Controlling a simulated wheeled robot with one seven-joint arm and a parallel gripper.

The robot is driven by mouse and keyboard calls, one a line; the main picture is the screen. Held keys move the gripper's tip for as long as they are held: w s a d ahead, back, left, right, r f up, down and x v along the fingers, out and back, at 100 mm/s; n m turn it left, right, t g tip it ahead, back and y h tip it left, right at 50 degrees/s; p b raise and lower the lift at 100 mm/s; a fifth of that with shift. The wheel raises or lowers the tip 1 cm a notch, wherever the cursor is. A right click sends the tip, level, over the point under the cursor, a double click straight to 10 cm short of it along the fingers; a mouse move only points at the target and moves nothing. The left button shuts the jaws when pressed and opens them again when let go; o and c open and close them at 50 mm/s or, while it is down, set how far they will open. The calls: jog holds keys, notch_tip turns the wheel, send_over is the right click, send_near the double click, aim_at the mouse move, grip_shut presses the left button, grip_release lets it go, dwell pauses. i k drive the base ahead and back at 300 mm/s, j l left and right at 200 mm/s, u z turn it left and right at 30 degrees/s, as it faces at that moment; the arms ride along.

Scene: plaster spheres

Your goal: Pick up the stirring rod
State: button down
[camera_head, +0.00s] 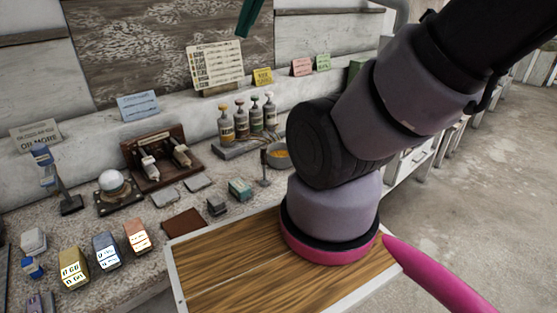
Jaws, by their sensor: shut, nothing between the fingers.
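I cannot make out the stirring rod for certain. A small thin upright item (264,170) stands on the worktop beside a grey bowl (281,160) with yellow contents; it is too small to tell whether it is the rod. A dark green tapered tip (249,18) hangs at the top edge, in front of the wooden wall panel; it looks like the end of my gripper. It is shut and empty, high above the bench and apart from everything on it. The rest of my gripper is out of frame. My arm fills the right side and hides part of the worktop.
The speckled worktop (165,225) holds a wooden stand (160,157), several bottles (240,120), a white sphere on a dark base (112,182), a blue-headed stand (50,178), a teal block (240,189) and labelled blocks (75,268). Cards stand along the ledge. Open floor (490,190) lies right.

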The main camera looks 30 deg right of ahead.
aim_at(263, 182)
jog(key=k+l+u, duration=0.15)
jog(key=l+u, duration=0.15)
jog(key=k+l+u, duration=0.3)
jog(key=l, duration=0.2)
jog(key=k+l+u, duration=0.15)
jog(key=l+u, duration=0.15)
jog(key=l, duration=0.1)
